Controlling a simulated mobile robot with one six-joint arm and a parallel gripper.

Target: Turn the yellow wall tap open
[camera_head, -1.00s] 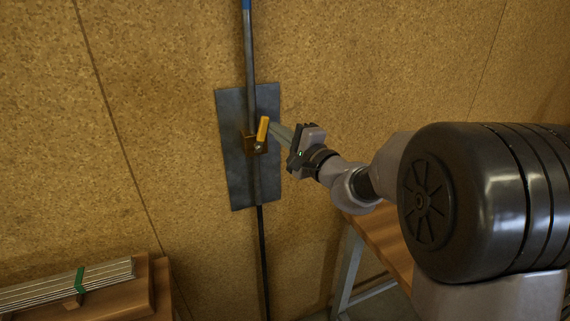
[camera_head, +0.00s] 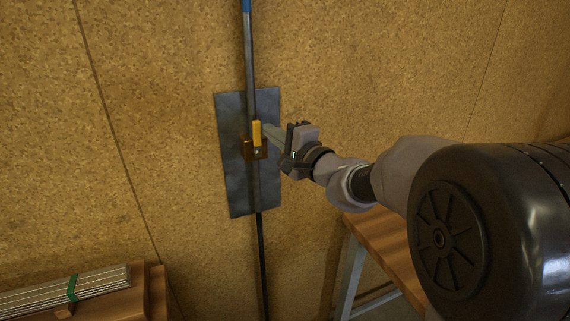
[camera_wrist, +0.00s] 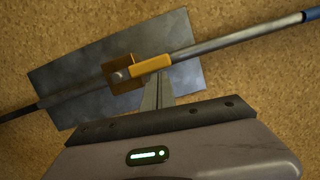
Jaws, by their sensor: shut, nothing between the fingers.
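The yellow tap handle (camera_head: 257,133) points up along the pipe in the head view, above its brown valve body (camera_head: 250,151). In the wrist view the yellow handle (camera_wrist: 151,65) lies nearly in line with the pipe, and the brown valve body (camera_wrist: 122,72) is at its left. My gripper (camera_head: 268,131) is shut and empty, and reaches in from the right. Its fingertips (camera_wrist: 157,76) are at the handle's side and seem to touch it.
A grey metal plate (camera_head: 235,185) backs the tap on the cork-like wall (camera_head: 170,120). The pipe (camera_head: 249,60) runs vertically, blue at its top. A wooden table (camera_head: 385,240) stands at the lower right, and a bundle of strips (camera_head: 35,297) lies at the lower left.

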